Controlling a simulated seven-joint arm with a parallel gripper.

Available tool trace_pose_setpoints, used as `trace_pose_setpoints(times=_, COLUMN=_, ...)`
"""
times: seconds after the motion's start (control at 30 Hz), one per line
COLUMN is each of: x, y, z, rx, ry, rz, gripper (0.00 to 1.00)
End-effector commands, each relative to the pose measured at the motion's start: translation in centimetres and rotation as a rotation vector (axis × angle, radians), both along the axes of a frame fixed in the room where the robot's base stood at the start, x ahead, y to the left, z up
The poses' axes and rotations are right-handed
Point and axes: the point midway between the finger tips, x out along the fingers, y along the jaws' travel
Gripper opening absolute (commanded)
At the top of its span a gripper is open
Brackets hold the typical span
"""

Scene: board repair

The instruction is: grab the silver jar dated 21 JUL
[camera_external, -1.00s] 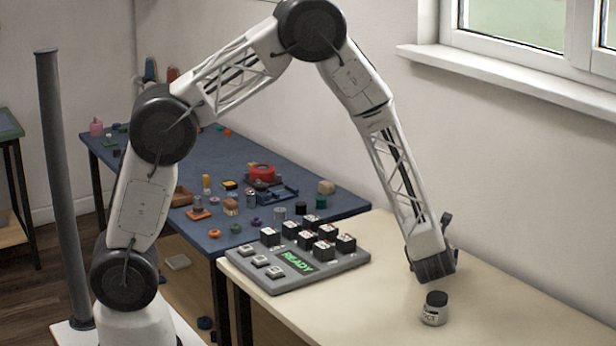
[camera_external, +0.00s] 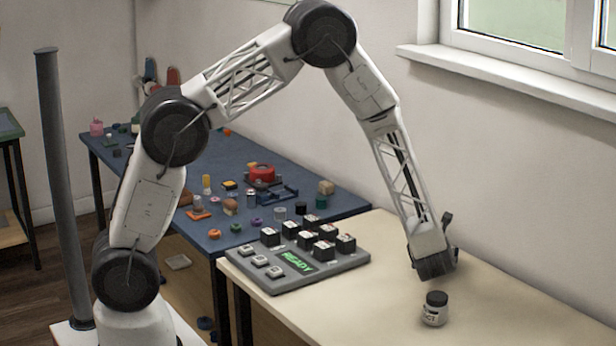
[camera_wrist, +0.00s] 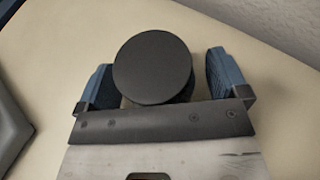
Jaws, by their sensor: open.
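A small silver jar (camera_external: 434,315) with a dark lid stands upright on the cream table. Part of a printed label shows on its side, ending in "CT"; no full date can be read. My gripper (camera_external: 436,275) is above and behind it in the external view, pointing down. In the wrist view the round dark lid (camera_wrist: 153,68) lies between the two blue finger pads of my open gripper (camera_wrist: 158,80). The lid hides the jar's body and label there. I cannot tell whether the fingers are low enough to be around the jar.
A grey board (camera_external: 290,268) with several black blocks and a green "READY" display lies left of the jar. A blue table (camera_external: 330,205) with many small parts stands behind it. The cream table (camera_external: 520,310) is clear right of the jar.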

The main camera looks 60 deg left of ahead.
Motion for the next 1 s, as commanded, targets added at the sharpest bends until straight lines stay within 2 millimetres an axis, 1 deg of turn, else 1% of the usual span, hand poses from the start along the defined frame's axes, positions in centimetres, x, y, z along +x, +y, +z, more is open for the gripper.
trace_pose_setpoints(times=0.37, x=-0.03, y=-0.02, z=0.02, rx=0.000, ry=0.000, rz=0.000, gripper=0.93)
trace_pose_setpoints(times=0.4, x=-0.03, y=-0.02, z=0.02, rx=0.000, ry=0.000, rz=0.000, gripper=0.91)
trace_pose_setpoints(times=0.47, x=-0.03, y=-0.02, z=0.02, rx=0.000, ry=0.000, rz=0.000, gripper=0.82)
trace_pose_setpoints(times=0.7, x=-0.03, y=-0.02, z=0.02, rx=0.000, ry=0.000, rz=0.000, gripper=0.45)
trace_pose_setpoints(times=0.8, x=-0.01, y=-0.02, z=0.04, rx=0.000, ry=0.000, rz=0.000, gripper=0.31)
trace_pose_setpoints(times=1.0, x=-0.01, y=-0.04, z=0.06, rx=0.000, ry=0.000, rz=0.000, gripper=0.31)
